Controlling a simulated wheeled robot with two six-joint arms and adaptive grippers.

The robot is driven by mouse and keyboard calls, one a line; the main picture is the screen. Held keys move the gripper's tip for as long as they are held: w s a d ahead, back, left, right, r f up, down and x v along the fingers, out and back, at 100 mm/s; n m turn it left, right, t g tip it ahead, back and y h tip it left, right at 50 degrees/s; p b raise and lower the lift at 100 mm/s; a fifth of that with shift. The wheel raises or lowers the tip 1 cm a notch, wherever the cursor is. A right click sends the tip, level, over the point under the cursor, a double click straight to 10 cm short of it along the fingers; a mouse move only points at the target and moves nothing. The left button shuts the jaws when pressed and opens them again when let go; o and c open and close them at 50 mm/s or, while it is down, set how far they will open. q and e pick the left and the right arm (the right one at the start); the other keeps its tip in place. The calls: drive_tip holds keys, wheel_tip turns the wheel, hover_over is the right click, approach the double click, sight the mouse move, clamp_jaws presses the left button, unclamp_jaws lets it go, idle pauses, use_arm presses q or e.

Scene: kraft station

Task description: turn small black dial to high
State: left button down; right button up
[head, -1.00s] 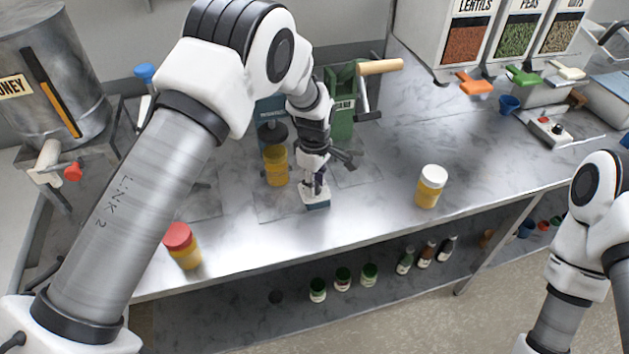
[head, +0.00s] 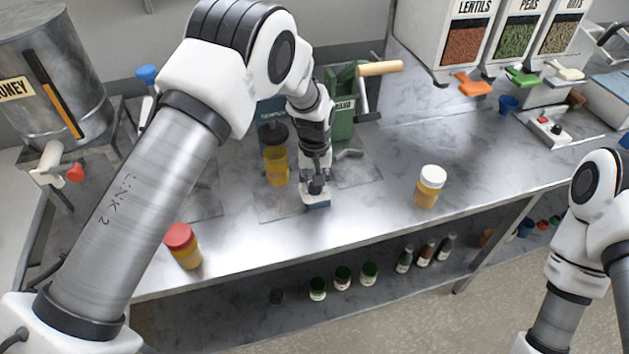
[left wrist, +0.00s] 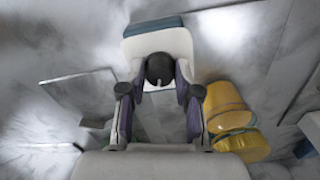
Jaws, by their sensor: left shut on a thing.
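The small black dial (left wrist: 160,69) sits on top of a small box with a white top (left wrist: 150,45) and blue side. Its light pointer mark faces the lower edge of the left wrist view. The box also shows in the head view (head: 316,204), near the counter's front edge. My left gripper (head: 315,186) points down onto the box and hides the dial there. In the left wrist view its two fingers (left wrist: 160,88) are on either side of the dial, shut on it. My right gripper is out of view.
A yellow container (head: 276,166) stands close left of my left gripper. A white-lidded jar (head: 430,186) is to the right and a red-lidded jar (head: 182,246) to the left. A green machine with a wooden-handled crank (head: 345,100) stands behind.

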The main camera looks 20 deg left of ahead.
use_arm(q)
drive_tip(key=m, duration=0.3)
drive_tip(key=shift+s+f+m, duration=0.1)
drive_tip(key=shift+m, duration=0.2)
drive_tip(key=shift+m+p, duration=0.3)
drive_tip(key=shift+m, duration=1.7)
drive_tip(key=c, duration=0.8)
unclamp_jaws()
wheel_tip(320, 180, up, 12)
